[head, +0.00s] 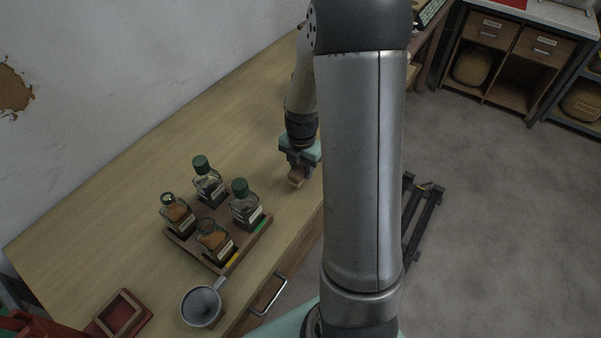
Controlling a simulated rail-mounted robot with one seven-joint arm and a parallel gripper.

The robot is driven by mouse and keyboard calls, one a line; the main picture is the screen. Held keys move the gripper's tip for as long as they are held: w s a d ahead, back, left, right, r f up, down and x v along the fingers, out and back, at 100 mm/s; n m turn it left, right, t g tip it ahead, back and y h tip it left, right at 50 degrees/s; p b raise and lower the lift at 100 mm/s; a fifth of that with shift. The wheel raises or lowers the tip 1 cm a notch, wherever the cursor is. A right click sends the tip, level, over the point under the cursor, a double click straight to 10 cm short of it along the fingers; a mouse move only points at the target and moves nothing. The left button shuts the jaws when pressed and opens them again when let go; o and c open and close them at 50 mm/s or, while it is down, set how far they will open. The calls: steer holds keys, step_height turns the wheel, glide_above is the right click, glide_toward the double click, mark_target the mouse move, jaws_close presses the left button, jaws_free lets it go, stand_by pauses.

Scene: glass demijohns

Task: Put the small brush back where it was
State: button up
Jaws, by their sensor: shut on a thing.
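My gripper (298,169) is over the right part of the wooden table, to the right of the tray with the bottles. It is shut on a small brown thing, which I take to be the small brush (296,179). Only its lower part shows below the fingers, and its bristles cannot be made out. I cannot tell whether it touches the table top or hangs just above it. My large grey arm link hides what lies to the right of the gripper.
A wooden tray (267,224) holds several glass bottles, two with green caps. The table (105,226) is bare to the left and behind. Cabinets (517,60) stand at back right.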

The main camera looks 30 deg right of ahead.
mark_target(301, 175)
steer(key=shift+w+f, duration=0.15)
steer(key=shift+f, duration=1.65)
steer(key=shift+f, duration=0.1)
steer(key=shift+f, duration=0.15)
steer(key=o, duration=1)
